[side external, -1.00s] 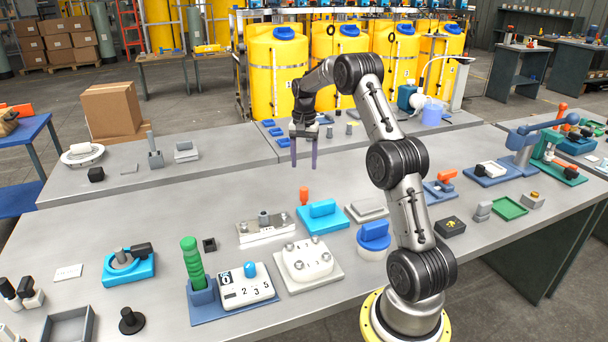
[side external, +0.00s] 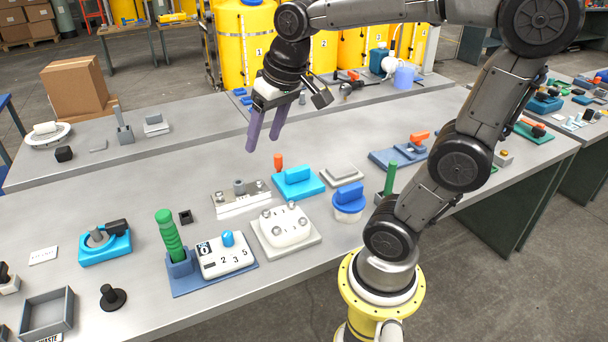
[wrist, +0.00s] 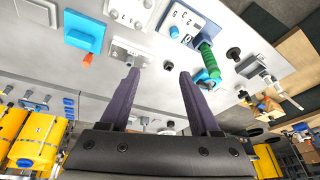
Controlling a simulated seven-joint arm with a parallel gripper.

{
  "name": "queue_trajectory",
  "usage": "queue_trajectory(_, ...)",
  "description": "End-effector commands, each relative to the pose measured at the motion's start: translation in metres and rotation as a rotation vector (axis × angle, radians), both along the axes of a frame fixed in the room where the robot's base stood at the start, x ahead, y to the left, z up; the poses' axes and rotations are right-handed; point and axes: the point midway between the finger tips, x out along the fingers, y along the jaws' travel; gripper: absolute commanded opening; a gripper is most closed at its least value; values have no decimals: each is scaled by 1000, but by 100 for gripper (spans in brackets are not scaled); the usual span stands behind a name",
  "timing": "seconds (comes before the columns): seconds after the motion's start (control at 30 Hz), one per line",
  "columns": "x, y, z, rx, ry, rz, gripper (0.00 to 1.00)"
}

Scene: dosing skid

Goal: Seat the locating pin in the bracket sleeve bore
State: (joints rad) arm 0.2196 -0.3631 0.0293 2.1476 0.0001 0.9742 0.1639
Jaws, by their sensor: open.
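A pale metal bracket plate (side external: 226,205) with bolt heads lies on the front bench. A short grey upright sleeve (side external: 239,187) stands on it; its bore is too small to see into. The bracket also shows in the wrist view (wrist: 128,53). I cannot pick out the locating pin with certainty. My gripper (side external: 263,143) is open with nothing between its long purple fingers. It hangs above the bench, up and behind the bracket in the side view. In the wrist view my fingers (wrist: 159,73) are spread, with the bracket beyond the left one.
A blue block on a plate (side external: 296,183), an orange-handled piece (side external: 278,162), a white bolted cover (side external: 286,228) and a small black square block (side external: 185,217) surround the bracket. A green ribbed handle (side external: 168,236) stands tall to the left.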

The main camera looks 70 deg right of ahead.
Motion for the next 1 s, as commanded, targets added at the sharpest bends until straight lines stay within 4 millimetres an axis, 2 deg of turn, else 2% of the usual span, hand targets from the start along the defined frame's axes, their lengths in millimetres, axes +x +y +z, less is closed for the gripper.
queue_trajectory(0.03,-19,16,-2,-16,-27,70,63)
queue_trajectory(0.1,-42,31,-8,-34,-56,156,63)
queue_trajectory(0.2,-68,46,-19,-57,-91,256,63)
queue_trajectory(0.33,-88,55,-30,-76,-121,340,63)
queue_trajectory(0.4,-93,57,-34,-80,-128,361,69)
queue_trajectory(0.87,-96,58,-36,-84,-130,371,69)
queue_trajectory(1.0,-96,58,-36,-114,-123,440,69)
